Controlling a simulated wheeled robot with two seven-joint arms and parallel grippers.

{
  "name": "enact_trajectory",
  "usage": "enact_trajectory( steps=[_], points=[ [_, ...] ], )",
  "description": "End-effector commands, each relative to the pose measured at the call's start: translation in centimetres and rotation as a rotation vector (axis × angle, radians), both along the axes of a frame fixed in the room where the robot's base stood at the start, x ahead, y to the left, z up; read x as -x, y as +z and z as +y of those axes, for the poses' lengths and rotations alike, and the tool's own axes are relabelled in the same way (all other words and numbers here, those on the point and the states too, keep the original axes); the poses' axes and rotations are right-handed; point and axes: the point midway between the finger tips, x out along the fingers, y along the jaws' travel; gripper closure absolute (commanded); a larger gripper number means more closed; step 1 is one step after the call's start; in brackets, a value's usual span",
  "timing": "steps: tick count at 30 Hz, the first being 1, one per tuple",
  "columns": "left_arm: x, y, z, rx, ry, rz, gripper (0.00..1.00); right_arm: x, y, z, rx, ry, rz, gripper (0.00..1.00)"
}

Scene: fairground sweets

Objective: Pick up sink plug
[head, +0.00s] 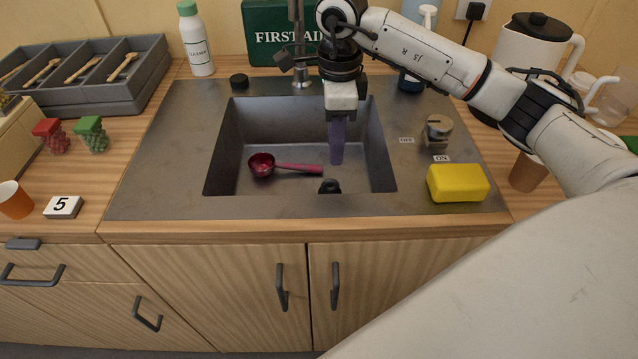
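A small black round disc (239,81), which looks like the sink plug, lies on the steel at the back left of the sink (222,165). A second small dark rounded thing (329,187) shows at the sink's front edge; I cannot tell what it is. My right gripper (337,160) points down into the sink area, right of its middle. It is well to the right of the black disc and apart from it. Its purplish fingers overlap in this view, so their gap is hidden. My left gripper is out of view.
A red scoop (262,165) lies in the sink. A tap (302,78) stands behind it, a white bottle (196,40) at the back left. A yellow sponge (458,183) and a tap knob (438,130) are on the right. The steel left of the sink is clear.

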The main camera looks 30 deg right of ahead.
Motion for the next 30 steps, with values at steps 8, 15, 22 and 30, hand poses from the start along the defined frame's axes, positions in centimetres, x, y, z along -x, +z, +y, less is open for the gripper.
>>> enact_trajectory(
  steps=[8,15,22,30],
  points=[
    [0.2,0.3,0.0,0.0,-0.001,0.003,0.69,0.0,-3.8,0.1,0.0,0.002,0.001,0.7],
    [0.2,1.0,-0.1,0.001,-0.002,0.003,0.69,-0.1,-6.2,0.1,-0.002,0.001,0.006,0.7],
    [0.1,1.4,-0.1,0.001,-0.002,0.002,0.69,-0.3,-9.1,0.1,-0.001,0.001,0.002,0.7],
    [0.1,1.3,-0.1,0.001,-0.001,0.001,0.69,-0.3,-9.4,0.1,-0.002,0.002,0.0,0.7]
  ],
)
